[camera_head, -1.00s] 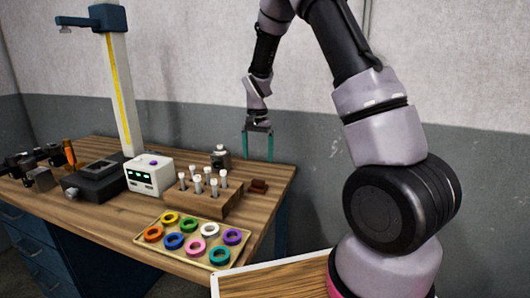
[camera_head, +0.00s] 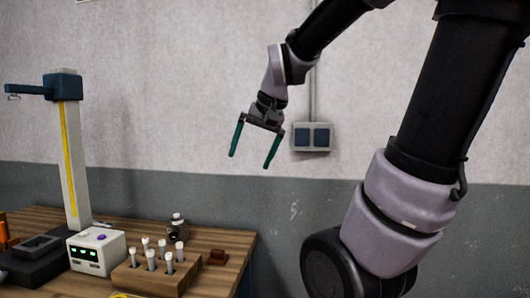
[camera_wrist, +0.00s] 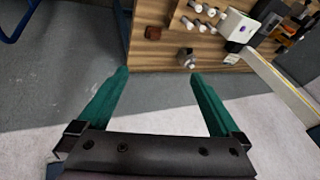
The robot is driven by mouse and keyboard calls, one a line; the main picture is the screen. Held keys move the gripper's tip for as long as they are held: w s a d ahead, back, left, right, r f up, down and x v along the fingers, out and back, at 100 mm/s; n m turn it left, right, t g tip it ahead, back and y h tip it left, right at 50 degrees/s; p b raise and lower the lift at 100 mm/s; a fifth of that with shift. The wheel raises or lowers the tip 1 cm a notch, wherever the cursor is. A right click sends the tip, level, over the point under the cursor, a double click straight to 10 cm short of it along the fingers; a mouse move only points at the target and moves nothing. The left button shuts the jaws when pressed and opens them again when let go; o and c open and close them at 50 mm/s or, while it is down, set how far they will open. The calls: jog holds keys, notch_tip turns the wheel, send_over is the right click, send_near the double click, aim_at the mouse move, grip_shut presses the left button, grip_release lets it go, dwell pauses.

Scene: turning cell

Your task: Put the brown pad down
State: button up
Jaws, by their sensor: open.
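The brown pad (camera_head: 217,257) rests on the wooden table near its right edge, to the right of the wooden peg block. It also shows in the wrist view as a small brown piece (camera_wrist: 153,33) close to the table edge. My gripper (camera_head: 252,161) is open and empty, with green fingers spread apart. It hangs in the air above the level of the table, in front of the wall, and does not touch the pad. In the wrist view the two fingers (camera_wrist: 163,88) show with nothing between them.
A wooden block (camera_head: 156,275) with several white-topped pegs stands beside the pad. A small metal piece (camera_head: 177,228) stands behind it. A white box with a green display (camera_head: 96,251) and a tall column stand (camera_head: 74,165) are to the left. A socket (camera_head: 312,137) is on the wall.

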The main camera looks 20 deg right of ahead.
jog(key=s+r+t, duration=0.1)
jog(key=s, duration=0.6)
jog(key=shift+s+d+r+n+t, duration=0.2)
jog(key=shift+d+n+t, duration=0.1)
jog(key=shift+t, duration=0.1)
jog(key=shift+c, duration=0.2)
dwell(0.6)
